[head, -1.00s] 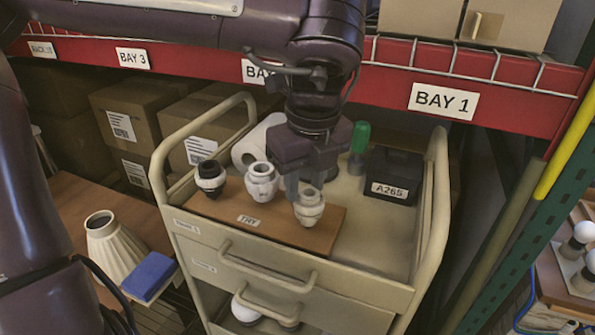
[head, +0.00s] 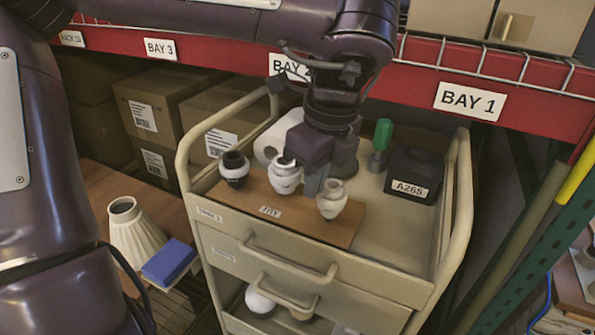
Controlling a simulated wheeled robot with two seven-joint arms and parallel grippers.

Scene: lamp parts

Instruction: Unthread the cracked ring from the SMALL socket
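Three lamp sockets stand on a brown wooden board (head: 262,208) labelled as a tray on the cart top. A black socket with a white ring (head: 234,169) is at the left, a white socket (head: 285,174) in the middle, and a smaller-looking cream socket (head: 332,199) at the right. A collar shows around each; I cannot make out a crack. My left gripper (head: 325,178) points down at the cream socket, with one grey finger just left of it and another grey part behind it. Contact is unclear. My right gripper is not in view.
The beige cart (head: 455,215) has raised rails at both sides. A white roll (head: 268,150), a green-handled tool (head: 381,140) and a dark box marked A265 (head: 413,175) stand behind the board. A lampshade (head: 138,232) and blue block (head: 168,262) are at the left.

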